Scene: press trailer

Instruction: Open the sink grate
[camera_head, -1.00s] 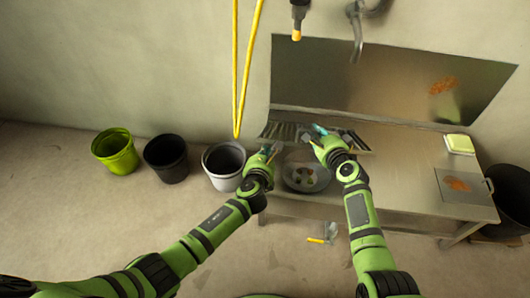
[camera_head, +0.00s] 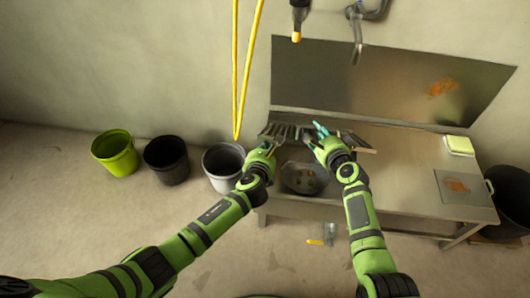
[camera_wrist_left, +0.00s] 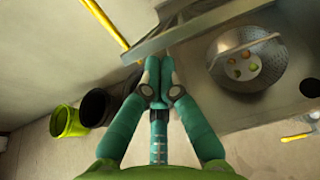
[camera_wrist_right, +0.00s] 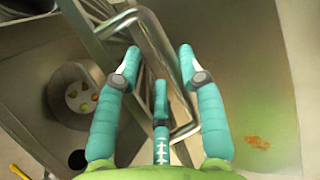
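The sink grate (camera_head: 280,131) is a dark slatted metal panel, raised and tilted at the back of the sink bowl (camera_head: 303,178). Its slats also show in the right wrist view (camera_wrist_right: 97,20). My left gripper (camera_head: 268,143) is at the grate's left end. In the left wrist view its fingertips (camera_wrist_left: 160,62) are close together at the grate's edge, apparently pinching it; the exact contact is hidden. My right gripper (camera_head: 317,135) is near the grate's right part. In the right wrist view its fingers (camera_wrist_right: 160,55) are spread, with a metal handle loop (camera_wrist_right: 165,45) between them.
The metal counter (camera_head: 400,175) extends right, with a yellow sponge-like block (camera_head: 459,145) and a stained plate (camera_head: 465,187). White (camera_head: 222,165), black (camera_head: 166,160) and green (camera_head: 115,152) buckets stand left. A yellow hose (camera_head: 237,80) hangs behind. Several pieces lie in the bowl.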

